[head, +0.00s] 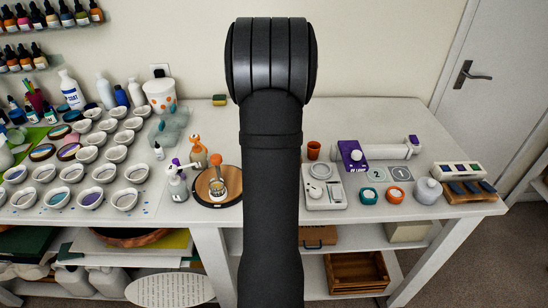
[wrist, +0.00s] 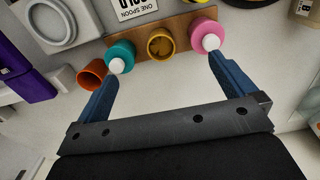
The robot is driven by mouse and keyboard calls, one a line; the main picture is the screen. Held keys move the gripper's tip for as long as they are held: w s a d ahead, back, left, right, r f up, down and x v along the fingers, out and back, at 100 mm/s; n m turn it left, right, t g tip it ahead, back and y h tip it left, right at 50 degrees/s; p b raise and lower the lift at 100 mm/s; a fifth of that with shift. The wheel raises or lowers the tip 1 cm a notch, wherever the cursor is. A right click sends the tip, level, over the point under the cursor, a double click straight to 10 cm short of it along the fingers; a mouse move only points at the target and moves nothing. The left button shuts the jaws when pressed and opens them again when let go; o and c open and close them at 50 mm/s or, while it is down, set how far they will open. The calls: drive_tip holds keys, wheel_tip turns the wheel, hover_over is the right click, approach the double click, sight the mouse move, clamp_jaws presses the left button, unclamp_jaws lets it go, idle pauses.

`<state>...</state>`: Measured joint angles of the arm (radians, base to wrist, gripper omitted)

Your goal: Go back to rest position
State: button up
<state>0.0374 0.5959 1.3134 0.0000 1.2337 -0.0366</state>
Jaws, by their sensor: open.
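My arm (head: 270,180) stands upright across the middle of the head view, its dark rounded joint high above the table; my gripper is hidden there. In the wrist view my gripper (wrist: 163,66) is open, its two blue fingers spread wide with nothing between them. Beyond the fingertips a wooden strip (wrist: 180,23) carries a teal pot (wrist: 119,53), an amber cup (wrist: 161,46) and a pink pot (wrist: 208,32). An orange cup (wrist: 91,73) is close beside the left finger; I cannot tell whether they touch.
The white table (head: 405,112) holds many small white cups at left. A round wooden board (head: 206,197) with bottles stands just left of my arm. A scale (head: 322,193), purple device (head: 352,155) and small jars (head: 369,196) stand at right. The table's back right is clear.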

drive_tip(key=shift+f, duration=0.25)
drive_tip(key=shift+r, duration=0.1)
idle(0.5)
wheel_tip(320, 180, up, 10)
idle(0.4)
